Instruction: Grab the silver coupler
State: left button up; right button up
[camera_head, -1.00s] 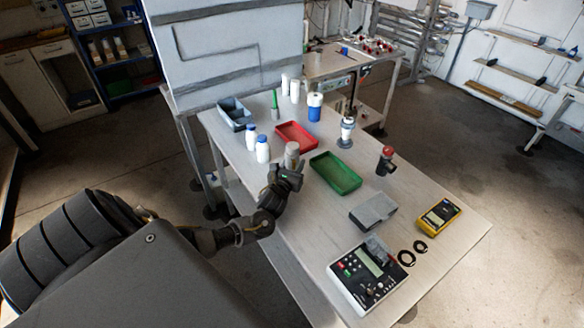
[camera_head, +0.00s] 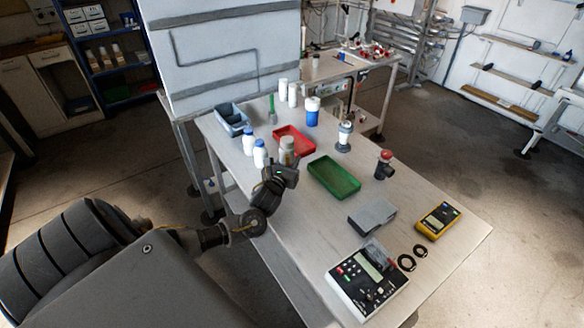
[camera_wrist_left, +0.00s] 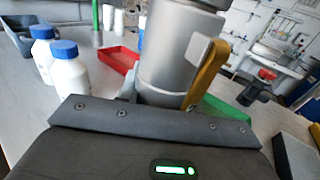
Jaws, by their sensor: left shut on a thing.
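In the left wrist view the coupler (camera_wrist_left: 174,50) is large and close, rising straight in front of the gripper body. My left gripper (camera_head: 284,168) is shut on the coupler's lower part. I cannot tell whether the coupler touches the table. My right gripper is not in view.
A red tray (camera_head: 296,150) lies behind the coupler and a green tray (camera_head: 334,190) to its right. Two white bottles with blue caps (camera_head: 260,153) stand close on the left. A grey box (camera_head: 372,214) and a meter (camera_head: 438,221) lie further right.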

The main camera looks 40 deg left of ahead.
pick_arm(q)
jog(key=s+a+r+b, duration=0.3)
jog(key=s+a+r, duration=0.2)
jog(key=s+r, duration=0.4)
jog(key=shift+s+a, duration=0.3)
jog(key=shift+s, duration=1.15)
jog(key=shift+d, duration=0.1)
